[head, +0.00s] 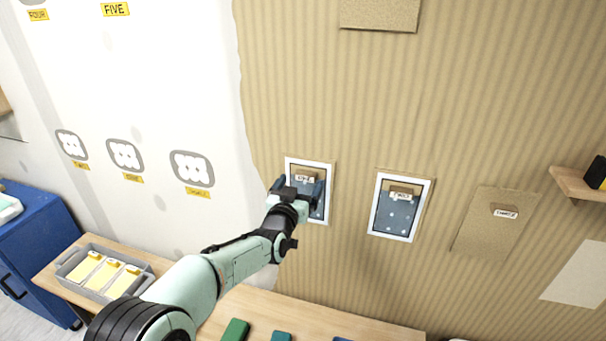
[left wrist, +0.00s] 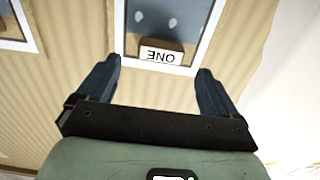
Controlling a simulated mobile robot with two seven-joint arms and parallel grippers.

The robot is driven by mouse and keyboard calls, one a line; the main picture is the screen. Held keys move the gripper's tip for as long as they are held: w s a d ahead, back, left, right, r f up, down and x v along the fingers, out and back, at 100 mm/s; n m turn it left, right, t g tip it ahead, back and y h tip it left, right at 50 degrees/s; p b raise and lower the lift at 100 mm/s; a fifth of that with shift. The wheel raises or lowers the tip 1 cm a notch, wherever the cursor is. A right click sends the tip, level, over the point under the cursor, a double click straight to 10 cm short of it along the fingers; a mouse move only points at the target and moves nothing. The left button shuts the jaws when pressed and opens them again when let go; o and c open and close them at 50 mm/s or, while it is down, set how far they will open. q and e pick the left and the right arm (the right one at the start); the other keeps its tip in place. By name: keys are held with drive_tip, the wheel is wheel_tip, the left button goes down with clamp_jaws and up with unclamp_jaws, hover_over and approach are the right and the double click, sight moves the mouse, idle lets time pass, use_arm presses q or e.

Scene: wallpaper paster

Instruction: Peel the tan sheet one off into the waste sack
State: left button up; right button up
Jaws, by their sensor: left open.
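A small tan tab labelled ONE (head: 306,177) sits at the top of a white-framed blue-grey panel (head: 318,207) with pale spots on the striped wall. No full tan sheet shows over this panel. My left gripper (head: 299,188) is in front of the panel, its fingers spread. In the left wrist view the tab (left wrist: 161,56) appears upside down beyond the gap between the open fingers (left wrist: 158,85), with nothing between them. Whether a finger touches the panel, I cannot tell. The waste sack and my right gripper are not in view.
A second framed panel (head: 396,217) has a similar tab. A tan sheet (head: 483,230) with a tab hangs further right. A wooden table (head: 270,309) below holds a grey divided tray (head: 97,290). A shelf (head: 576,186) juts out at right; a blue cabinet (head: 38,250) stands left.

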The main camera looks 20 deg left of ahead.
sight(305, 176)
use_arm(q)
drive_tip(key=w, duration=0.2)
drive_tip(key=shift+w+r+p, duration=0.2)
drive_tip(key=shift+w+p, duration=0.1)
drive_tip(key=shift+p, duration=0.1)
drive_tip(key=shift+w+f, duration=0.2)
drive_tip(key=shift+w, duration=0.4)
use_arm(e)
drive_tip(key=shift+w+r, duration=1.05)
use_arm(q)
drive_tip(key=shift+s, duration=0.15)
drive_tip(key=shift+c, duration=1.2)
drive_tip(key=c, duration=0.9)
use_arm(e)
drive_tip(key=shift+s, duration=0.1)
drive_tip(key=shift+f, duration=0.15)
